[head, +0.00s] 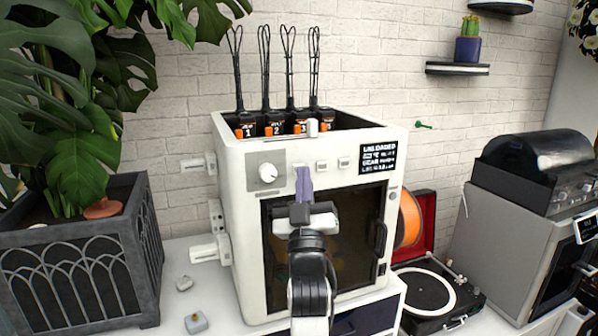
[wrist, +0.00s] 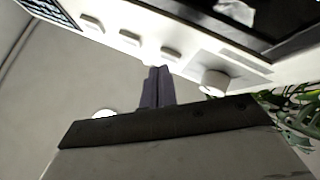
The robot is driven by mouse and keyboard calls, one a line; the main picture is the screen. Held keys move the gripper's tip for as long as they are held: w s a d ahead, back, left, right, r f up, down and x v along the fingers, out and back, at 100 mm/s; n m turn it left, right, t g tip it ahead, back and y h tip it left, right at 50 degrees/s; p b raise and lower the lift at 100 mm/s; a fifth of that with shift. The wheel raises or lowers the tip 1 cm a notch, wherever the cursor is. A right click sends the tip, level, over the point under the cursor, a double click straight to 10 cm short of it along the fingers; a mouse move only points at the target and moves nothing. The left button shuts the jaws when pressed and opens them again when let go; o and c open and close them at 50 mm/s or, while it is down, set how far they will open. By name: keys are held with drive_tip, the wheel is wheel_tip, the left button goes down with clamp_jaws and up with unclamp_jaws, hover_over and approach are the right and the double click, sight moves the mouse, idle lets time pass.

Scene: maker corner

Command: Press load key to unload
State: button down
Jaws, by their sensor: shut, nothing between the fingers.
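A white box-shaped machine (head: 232,170) stands on the counter. Its front panel has a white knob (head: 267,172), a row of small keys, one of them here (head: 322,165), and a dark display (head: 380,158) whose top line reads "UNLOADED". Key labels are not legible. In the wrist view, upside down, three keys show; the one nearest the knob (wrist: 214,82) is this key (wrist: 170,54). My gripper (head: 304,172) is shut and empty, its purple-grey fingertips (wrist: 158,70) right at that key. I cannot tell whether they touch it. In the head view they hide it.
Several black cartridges with looped cables (head: 267,125) stand in the machine's open top. A potted plant (head: 75,260) is at the left. A turntable (head: 435,290) and a grey appliance (head: 525,230) are at the right. The dark door (head: 350,225) has a handle at its right.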

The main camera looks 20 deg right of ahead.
drive_tip(key=shift+s, duration=0.3)
drive_tip(key=shift+s+d+b, duration=0.1)
drive_tip(key=shift+s+b, duration=0.8)
drive_tip(key=shift+s, duration=1.6)
